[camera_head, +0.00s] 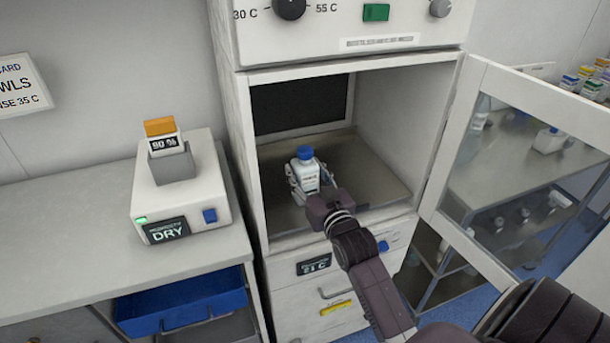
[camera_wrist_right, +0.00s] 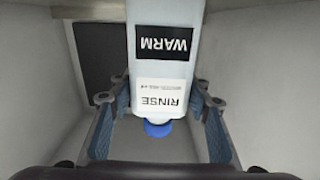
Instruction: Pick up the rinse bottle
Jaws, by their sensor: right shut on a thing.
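The rinse bottle (camera_head: 306,172) is white with a blue cap and stands upright inside the open warming cabinet (camera_head: 375,150). In the right wrist view the bottle (camera_wrist_right: 165,70) appears upside down, with labels reading WARM and RINSE. My right gripper (camera_head: 312,188) reaches in through the cabinet opening and is shut on the bottle, one finger on each side; the fingers also show in the wrist view (camera_wrist_right: 162,115). I cannot tell whether the bottle's base touches the cabinet floor. My left gripper is not in view.
The cabinet's glass door (camera_head: 520,170) stands open to the right, close to my right arm. A white device (camera_head: 185,200) reading DRY stands on the left counter (camera_head: 60,225). A blue open drawer (camera_head: 180,305) sits below it. Several small bottles (camera_head: 590,85) stand at the far right.

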